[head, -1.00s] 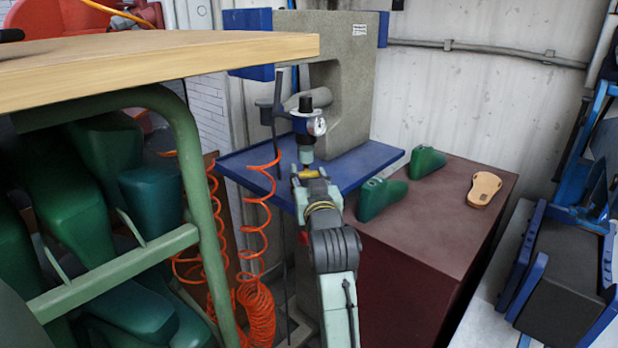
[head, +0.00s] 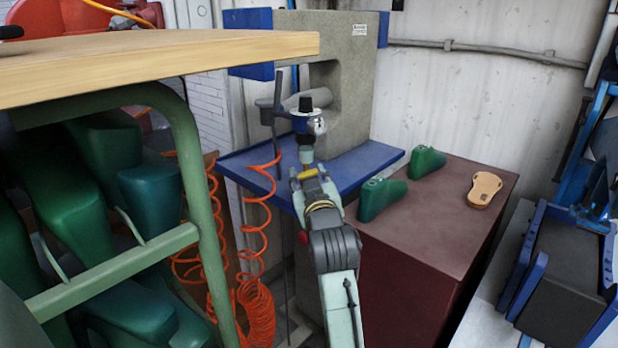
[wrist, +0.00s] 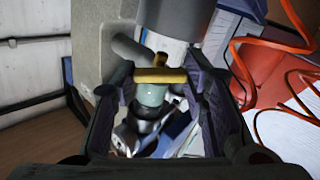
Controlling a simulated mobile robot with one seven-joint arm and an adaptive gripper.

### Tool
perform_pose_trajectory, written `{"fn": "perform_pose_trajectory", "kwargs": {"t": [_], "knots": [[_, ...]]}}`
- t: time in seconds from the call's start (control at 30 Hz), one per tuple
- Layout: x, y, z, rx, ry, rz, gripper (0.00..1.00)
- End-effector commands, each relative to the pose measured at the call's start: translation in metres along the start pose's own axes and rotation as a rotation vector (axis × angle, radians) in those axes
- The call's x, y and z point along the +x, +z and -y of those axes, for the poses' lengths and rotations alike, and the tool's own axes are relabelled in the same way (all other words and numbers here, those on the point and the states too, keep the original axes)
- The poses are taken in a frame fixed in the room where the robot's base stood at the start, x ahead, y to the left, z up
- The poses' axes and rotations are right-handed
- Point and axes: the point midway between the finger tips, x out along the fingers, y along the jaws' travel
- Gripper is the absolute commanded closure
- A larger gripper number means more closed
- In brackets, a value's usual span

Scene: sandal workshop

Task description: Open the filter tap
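The filter tap has a yellow bar handle (wrist: 160,76) at the bottom of the filter's pale green bowl (wrist: 152,95). In the head view the yellow tap (head: 308,173) shows below the filter unit (head: 307,124), which has a black knob and a round gauge. My gripper (wrist: 161,78) reaches up from below. In the wrist view its two dark fingers stand at the two ends of the yellow handle, with no clear gap, so it looks shut on the handle. In the head view my gripper (head: 308,178) partly hides the tap.
A blue shelf plate (head: 365,165) of the grey press (head: 345,80) lies behind the gripper. Coiled orange hose (head: 258,310) hangs at left, beside a green-framed table (head: 200,230). A maroon cabinet (head: 450,215) with green lasts (head: 380,198) and a sandal sole (head: 484,189) stands right.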

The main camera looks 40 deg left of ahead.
Motion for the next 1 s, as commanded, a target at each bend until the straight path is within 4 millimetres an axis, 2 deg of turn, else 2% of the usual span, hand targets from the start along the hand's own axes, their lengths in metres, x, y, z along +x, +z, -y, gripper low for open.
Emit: {"fn": "perform_pose_trajectory", "kwargs": {"t": [0.27, 0.63, 0.77, 1.0], "knots": [[0.000, 0.000, 0.000, 0.001, 0.000, 0.000, 0.40], [-0.005, 0.000, 0.000, 0.002, 0.000, 0.000, 0.40], [-0.023, 0.000, 0.000, 0.002, 0.001, -0.001, 0.40], [-0.075, 0.000, 0.000, 0.002, 0.001, -0.001, 0.40]]}}
